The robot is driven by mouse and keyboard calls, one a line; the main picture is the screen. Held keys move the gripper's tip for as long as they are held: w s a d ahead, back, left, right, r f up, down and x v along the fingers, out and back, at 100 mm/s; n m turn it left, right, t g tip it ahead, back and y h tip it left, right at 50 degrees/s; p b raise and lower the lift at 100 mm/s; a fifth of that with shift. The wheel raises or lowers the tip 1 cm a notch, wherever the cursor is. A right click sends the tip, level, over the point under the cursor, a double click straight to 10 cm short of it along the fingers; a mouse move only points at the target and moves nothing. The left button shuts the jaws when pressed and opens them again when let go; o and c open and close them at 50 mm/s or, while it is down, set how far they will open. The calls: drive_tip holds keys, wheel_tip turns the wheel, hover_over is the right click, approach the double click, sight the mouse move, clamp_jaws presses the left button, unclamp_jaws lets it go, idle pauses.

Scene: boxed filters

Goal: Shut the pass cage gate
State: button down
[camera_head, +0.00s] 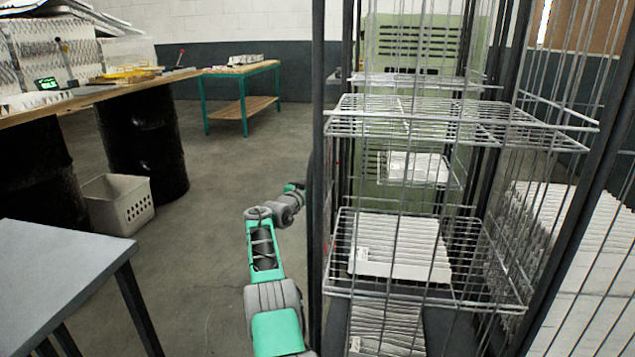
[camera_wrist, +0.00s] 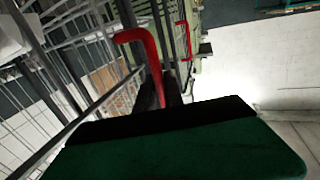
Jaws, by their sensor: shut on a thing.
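The pass cage (camera_head: 430,120) stands at the right of the head view, with dark posts, wire mesh and wire shelves. I cannot tell its gate from its other mesh panels or how far open the gate stands. My arm reaches forward along the cage's left side, and its end is hidden behind the dark left post (camera_head: 317,150). In the wrist view, a red bent handle (camera_wrist: 138,36) runs down between the dark fingers of my gripper (camera_wrist: 164,92). My gripper is shut on this handle. Wire mesh (camera_wrist: 75,50) shows at left.
White pleated filters (camera_head: 400,248) lie on the cage's shelves. A grey table (camera_head: 60,265) stands at near left, with a white basket (camera_head: 118,205) and dark drums (camera_head: 143,140) beyond. A green-legged bench (camera_head: 243,90) stands farther back. Floor left of my arm is clear.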

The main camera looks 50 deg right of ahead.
drive_tip(key=shift+s+d, duration=0.2)
drive_tip(key=shift+s, duration=0.15)
drive_tip(key=c, duration=1.7)
unclamp_jaws()
drive_tip(key=shift+s+d, duration=0.1)
drive_tip(key=shift+s, duration=0.05)
drive_tip(key=shift+c, duration=0.2)
drive_tip(key=a+p, duration=0.2)
drive_tip(key=a, duration=0.6)
drive_tip(key=shift+s, duration=0.25)
